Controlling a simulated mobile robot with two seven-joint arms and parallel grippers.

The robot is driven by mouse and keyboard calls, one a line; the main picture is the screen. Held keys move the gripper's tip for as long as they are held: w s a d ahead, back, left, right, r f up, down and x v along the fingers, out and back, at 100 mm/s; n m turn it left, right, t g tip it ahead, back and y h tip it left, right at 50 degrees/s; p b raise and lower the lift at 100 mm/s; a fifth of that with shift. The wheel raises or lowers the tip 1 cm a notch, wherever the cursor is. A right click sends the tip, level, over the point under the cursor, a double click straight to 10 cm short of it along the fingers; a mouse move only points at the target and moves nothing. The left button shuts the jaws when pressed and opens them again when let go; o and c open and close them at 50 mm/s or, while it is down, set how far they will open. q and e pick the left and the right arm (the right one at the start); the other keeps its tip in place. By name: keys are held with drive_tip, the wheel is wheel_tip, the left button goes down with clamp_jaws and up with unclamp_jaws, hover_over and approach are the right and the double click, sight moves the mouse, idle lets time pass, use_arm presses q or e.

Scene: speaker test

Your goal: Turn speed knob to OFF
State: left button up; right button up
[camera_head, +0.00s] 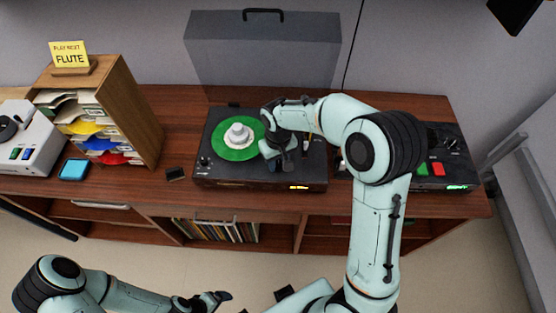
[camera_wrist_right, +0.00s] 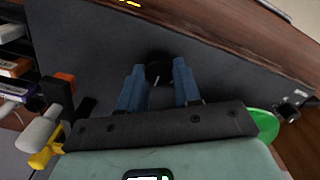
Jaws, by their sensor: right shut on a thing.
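A dark turntable (camera_head: 215,172) sits on the wooden cabinet, with a green record (camera_head: 228,152) and a white piece at its centre. The black round speed knob (camera_wrist_right: 158,62) stands on the dark deck in the right wrist view, a pale pointer line on it. My right gripper (camera_wrist_right: 158,82) is shut on the knob, a blue finger on each side. In the head view my right gripper (camera_head: 288,160) is over the right part of the turntable and hides the knob. My left gripper (camera_head: 205,300) is low in front of the cabinet, away from the turntable; its opening is unclear.
A wooden paper rack (camera_head: 125,105) with a yellow FLUTE card (camera_head: 70,54) and a white device (camera_head: 38,140) stand at left. A device with red and green buttons (camera_head: 437,169) is at right, partly behind my arm. A grey panel (camera_head: 265,50) stands behind.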

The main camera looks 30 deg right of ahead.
drive_tip(key=shift+n, duration=0.3)
drive_tip(key=n, duration=0.4)
drive_tip(key=shift+r, duration=0.1)
drive_tip(key=shift+a+n, duration=0.1)
drive_tip(key=shift+n, duration=2.1)
drive_tip(key=o, duration=1.1)
drive_tip(key=shift+c, duration=0.2)
drive_tip(key=shift+r, duration=0.1)
